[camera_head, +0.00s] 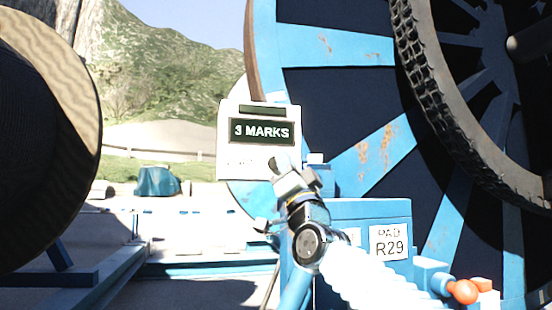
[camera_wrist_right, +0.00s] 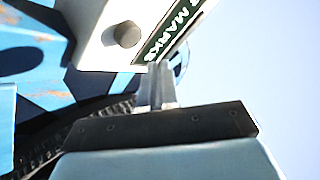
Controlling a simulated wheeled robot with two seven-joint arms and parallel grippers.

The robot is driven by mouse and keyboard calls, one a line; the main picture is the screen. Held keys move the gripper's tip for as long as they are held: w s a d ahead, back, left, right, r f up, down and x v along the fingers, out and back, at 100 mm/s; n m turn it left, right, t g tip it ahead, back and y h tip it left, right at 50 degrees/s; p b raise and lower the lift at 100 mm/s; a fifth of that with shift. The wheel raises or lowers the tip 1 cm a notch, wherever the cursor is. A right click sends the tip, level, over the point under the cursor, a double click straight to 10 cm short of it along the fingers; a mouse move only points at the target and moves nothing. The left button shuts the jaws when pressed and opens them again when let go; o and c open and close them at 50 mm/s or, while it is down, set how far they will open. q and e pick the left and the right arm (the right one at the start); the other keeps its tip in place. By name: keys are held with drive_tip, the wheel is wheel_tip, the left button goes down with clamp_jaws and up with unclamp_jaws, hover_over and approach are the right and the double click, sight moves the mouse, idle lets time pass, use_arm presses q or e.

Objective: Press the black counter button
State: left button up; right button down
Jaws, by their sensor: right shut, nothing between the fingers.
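The white counter box (camera_head: 228,150) hangs on the blue reel frame, and its dark display (camera_head: 261,132) reads "3 MARKS". In the right wrist view the round black button (camera_wrist_right: 127,34) sticks out of the white box face (camera_wrist_right: 92,22) beside the display (camera_wrist_right: 172,30). My right gripper (camera_head: 278,165) is in front of the box's lower part, with its fingers shut and empty. In the wrist view its fingertips (camera_wrist_right: 158,70) are below and right of the button, apart from it in the picture; the depth gap is unclear. The button is hidden in the head view. My left gripper is out of view.
A large blue reel (camera_head: 335,45) with a black tyre (camera_head: 440,90) fills the right side. A blue box labelled "PAD R29" (camera_head: 345,212) and an orange knob (camera_head: 463,291) sit below. A wooden-rimmed drum (camera_head: 75,90) is at left.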

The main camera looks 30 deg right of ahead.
sight(275, 163)
drive_tip(key=shift+w+d, duration=0.15)
drive_tip(key=shift+w, duration=0.45)
drive_tip(key=shift+w+d, duration=0.15)
drive_tip(key=shift+w, duration=0.45)
drive_tip(key=shift+w, duration=0.15)
idle(1.1)
drive_tip(key=shift+w+d+p, duration=0.1)
drive_tip(key=shift+w+p, duration=0.15)
drive_tip(key=shift+p, duration=0.05)
drive_tip(key=shift+w+d, duration=0.15)
drive_tip(key=shift+w, duration=0.45)
idle(0.6)
drive_tip(key=shift+s, duration=0.1)
drive_tip(key=shift+s+a+b, duration=0.25)
drive_tip(key=shift+s+b, duration=0.2)
drive_tip(key=shift+s, duration=0.4)
